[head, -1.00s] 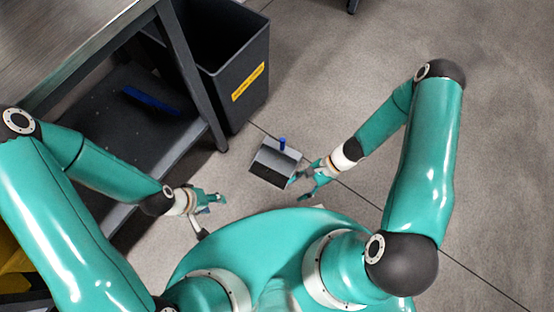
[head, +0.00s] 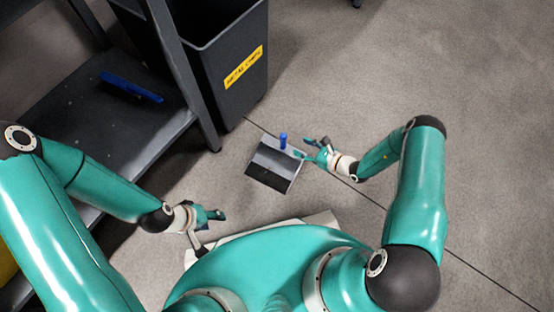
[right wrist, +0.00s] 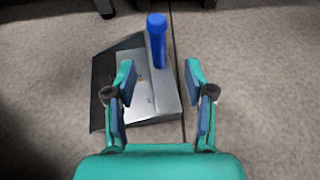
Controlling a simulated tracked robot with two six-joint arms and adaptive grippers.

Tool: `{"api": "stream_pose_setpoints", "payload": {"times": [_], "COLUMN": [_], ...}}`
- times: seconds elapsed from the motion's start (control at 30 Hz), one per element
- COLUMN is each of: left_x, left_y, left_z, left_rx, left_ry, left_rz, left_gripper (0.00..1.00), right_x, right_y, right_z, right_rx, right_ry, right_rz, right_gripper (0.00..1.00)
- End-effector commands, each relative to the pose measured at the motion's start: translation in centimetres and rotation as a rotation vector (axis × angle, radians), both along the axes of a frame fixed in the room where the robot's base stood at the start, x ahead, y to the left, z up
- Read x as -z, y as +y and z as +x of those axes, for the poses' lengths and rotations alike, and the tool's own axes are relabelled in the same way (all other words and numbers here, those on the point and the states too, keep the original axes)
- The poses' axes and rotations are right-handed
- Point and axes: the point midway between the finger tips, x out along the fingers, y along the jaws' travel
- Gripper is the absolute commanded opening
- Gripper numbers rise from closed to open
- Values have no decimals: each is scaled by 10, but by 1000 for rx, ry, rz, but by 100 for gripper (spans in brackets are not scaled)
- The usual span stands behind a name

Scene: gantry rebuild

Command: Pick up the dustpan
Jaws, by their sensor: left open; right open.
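The dustpan (head: 272,165) lies on the floor in the head view, a grey metal pan with a dark front part and a blue upright handle (head: 283,140). In the right wrist view the pan (right wrist: 150,90) lies beyond my fingers, and its blue handle (right wrist: 157,40) stands ahead, roughly between the fingertip lines and apart from them. My right gripper (head: 312,149) is open and empty at the pan's right side, close to the handle; it also shows in the right wrist view (right wrist: 160,80). My left gripper (head: 214,216) is open and empty, left of and nearer than the pan.
A dark bin (head: 222,75) with a yellow "METAL CHIPS" label stands behind the dustpan. The floor at the right is clear.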

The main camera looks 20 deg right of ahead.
Motion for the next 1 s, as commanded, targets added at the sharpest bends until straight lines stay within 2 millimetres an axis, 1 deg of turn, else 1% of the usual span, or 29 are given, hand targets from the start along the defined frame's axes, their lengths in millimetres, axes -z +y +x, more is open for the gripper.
{"api": "stream_pose_setpoints", "payload": {"times": [0.03, 0.2, 0.43, 0.6, 0.73, 0.83, 1.0], "left_x": [8, 16, 22, 39, 47, 48, 47], "left_y": [0, 0, 0, 0, 0, 0, 0], "left_z": [0, 0, 0, 0, 0, 0, 0], "left_rx": [0, 0, 0, 0, 0, 0, 0], "left_ry": [0, 0, 0, 0, 0, 0, 0], "left_rz": [0, 0, 0, 0, 0, 0, 0], "left_gripper": [50, 50, 50, 50, 50, 50, 50], "right_x": [8, 16, 20, 30, 35, 35, 34], "right_y": [7, 21, 29, 44, 53, 57, 57], "right_z": [8, 27, 36, 52, 65, 70, 70], "right_rx": [-4, -3, -4, -4, -4, -3, -2], "right_ry": [-2, -1, -1, 0, -1, -1, 0], "right_rz": [-1, 0, 0, 0, -1, -1, 1], "right_gripper": [54, 54, 54, 54, 54, 54, 54]}}
